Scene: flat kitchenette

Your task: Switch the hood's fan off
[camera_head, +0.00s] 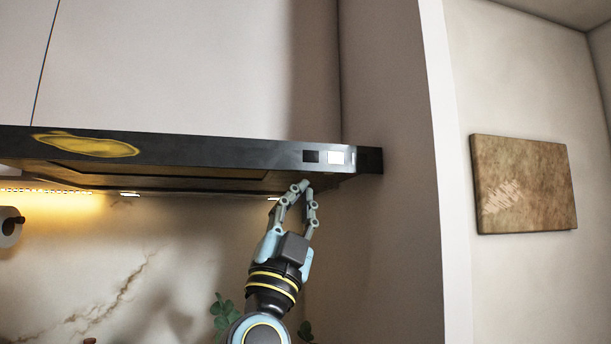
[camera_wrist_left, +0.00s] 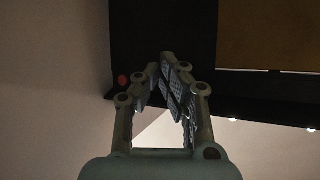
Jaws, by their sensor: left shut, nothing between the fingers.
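The hood (camera_head: 220,152) is a black band with a dark underside below white cupboards in the head view. At the right end of its front are two small square switches, a dark one (camera_head: 311,156) and a bright white one (camera_head: 336,157). I cannot tell which is the fan's. My left gripper (camera_head: 304,186) is shut and empty, pointing up, with its fingertips just below the hood's front edge under the dark switch. In the left wrist view the shut fingers (camera_wrist_left: 162,66) overlap the hood's dark underside (camera_wrist_left: 165,30); contact cannot be told. My right gripper is not in view.
A small red round spot (camera_wrist_left: 123,79) shows by the hood's corner in the left wrist view. A wall panel (camera_head: 342,250) stands right of my arm. A plant (camera_head: 222,312) is low behind my arm. A brown board (camera_head: 525,185) hangs on the right wall.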

